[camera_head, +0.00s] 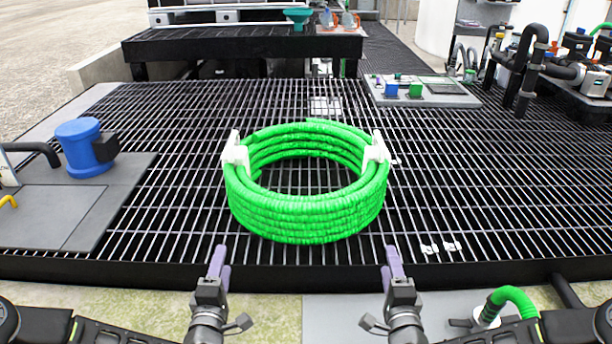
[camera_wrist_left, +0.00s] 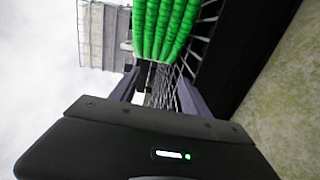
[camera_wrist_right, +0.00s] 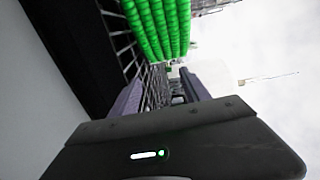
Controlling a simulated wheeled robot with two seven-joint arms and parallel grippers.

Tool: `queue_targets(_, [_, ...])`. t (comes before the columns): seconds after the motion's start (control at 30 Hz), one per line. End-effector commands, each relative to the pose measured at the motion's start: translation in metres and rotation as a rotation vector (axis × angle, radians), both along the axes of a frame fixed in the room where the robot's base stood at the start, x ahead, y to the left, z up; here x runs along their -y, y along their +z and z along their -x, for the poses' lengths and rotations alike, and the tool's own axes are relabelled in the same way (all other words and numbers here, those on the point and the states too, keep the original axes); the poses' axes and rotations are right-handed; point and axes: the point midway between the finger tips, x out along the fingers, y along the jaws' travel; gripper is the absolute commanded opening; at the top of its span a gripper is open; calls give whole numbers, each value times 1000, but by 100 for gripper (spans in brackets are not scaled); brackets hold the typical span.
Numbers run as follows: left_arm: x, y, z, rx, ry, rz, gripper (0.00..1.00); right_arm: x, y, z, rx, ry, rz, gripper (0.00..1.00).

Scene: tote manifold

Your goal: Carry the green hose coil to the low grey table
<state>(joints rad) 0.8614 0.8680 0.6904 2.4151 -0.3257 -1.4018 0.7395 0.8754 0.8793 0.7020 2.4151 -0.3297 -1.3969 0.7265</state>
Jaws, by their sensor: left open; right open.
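The green hose coil (camera_head: 305,215) lies flat on the black grating in the head view, with a white clip (camera_head: 235,155) on its left side and another white clip (camera_head: 376,152) on its right. My left gripper (camera_head: 219,264) is open and empty, in front of the coil's left side. My right gripper (camera_head: 394,264) is open and empty, in front of the coil's right side. Both are apart from the coil. The coil also shows in the left wrist view (camera_wrist_left: 165,25) and the right wrist view (camera_wrist_right: 158,25). I cannot tell for sure which surface is the low grey table.
A blue motor-like unit (camera_head: 84,147) stands on a dark plate at the left. A grey panel with small blocks (camera_head: 440,97) lies behind right. Black pipes (camera_head: 525,75) stand at the far right. A dark raised bench (camera_head: 240,45) is at the back. The grating around the coil is mostly clear.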

Motion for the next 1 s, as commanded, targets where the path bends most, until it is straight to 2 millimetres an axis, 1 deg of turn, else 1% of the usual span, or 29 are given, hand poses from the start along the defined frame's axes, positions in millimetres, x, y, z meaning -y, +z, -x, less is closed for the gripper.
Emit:
queue_targets(0.27, [3,-3,-11,-6,-7,-6,55,-5,-5,-11,-10,12,8,55])
queue_targets(0.37, [2,-2,-18,-3,-6,-7,55,-4,-3,-18,-5,10,9,55])
queue_targets(0.5, [0,3,-29,8,-1,-5,55,-1,6,-29,13,2,6,55])
queue_targets(0.6, [-1,1,-38,4,3,-1,55,-2,1,-38,4,5,5,55])
queue_targets(0.77, [-1,1,-53,3,2,0,55,-2,4,-54,8,4,5,55])
queue_targets(1.0, [0,1,-100,4,2,0,55,1,2,-100,7,-3,1,55])
